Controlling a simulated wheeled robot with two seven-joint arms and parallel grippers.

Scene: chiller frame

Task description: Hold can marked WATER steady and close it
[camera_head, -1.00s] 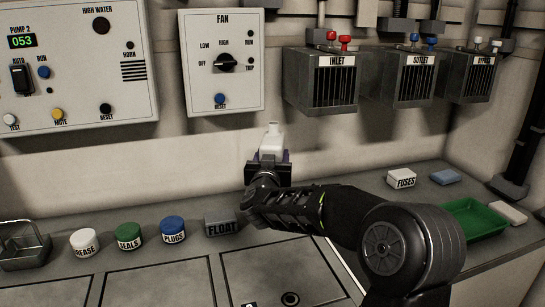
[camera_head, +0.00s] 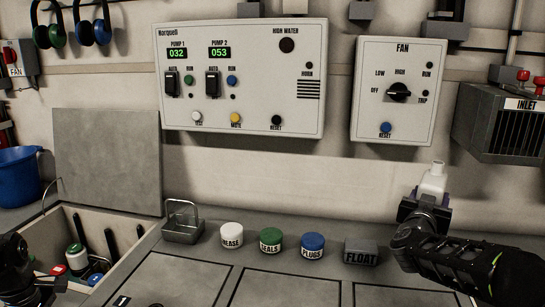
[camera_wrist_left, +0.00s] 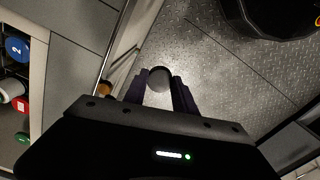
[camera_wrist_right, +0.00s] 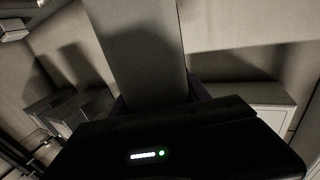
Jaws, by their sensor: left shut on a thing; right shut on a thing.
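My right gripper (camera_head: 425,203) is shut on a white can (camera_head: 434,179) with a narrow neck, held upright above the counter at the right. In the right wrist view the can (camera_wrist_right: 145,50) is a broad pale block between the fingers. No WATER marking shows on it. My left gripper (camera_wrist_left: 160,92) is shut on a small round grey thing (camera_wrist_left: 159,77), perhaps a cap, above the metal floor. In the head view only a dark part of my left arm shows at the lower left corner, far from the can; the held thing is not visible there.
The counter holds a wire-handled tray (camera_head: 183,231), jars marked GREASE (camera_head: 231,237), SEALS (camera_head: 271,242) and PLUGS (camera_head: 312,247), and a grey FLOAT block (camera_head: 361,254). An open bin (camera_head: 130,258) with a raised lid (camera_head: 108,150) is at left. Panels line the wall.

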